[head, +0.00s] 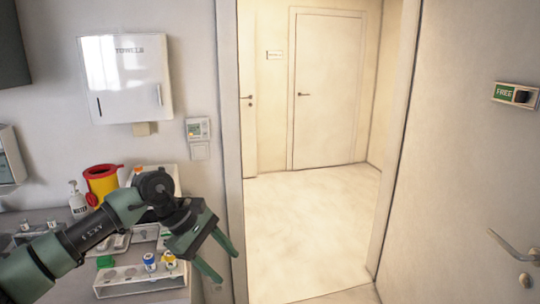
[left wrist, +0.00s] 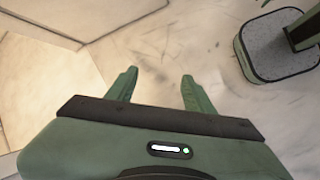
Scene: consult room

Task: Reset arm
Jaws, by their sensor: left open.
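My left arm comes in from the left in the head view and reaches over the counter's right end. My left gripper (head: 222,263) points down and to the right, in front of the door frame. Its two fingers are apart with nothing between them. In the left wrist view the open fingers (left wrist: 158,77) hang over bare pale floor. My right arm and right gripper are in neither view.
The counter (head: 70,285) holds a white rack (head: 125,286) with colour-capped vials, a yellow-and-red bin (head: 101,182) and a bottle (head: 77,203). A towel dispenser (head: 127,80) hangs above. The doorway shows clear floor (head: 300,225); an open door (head: 465,180) stands right.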

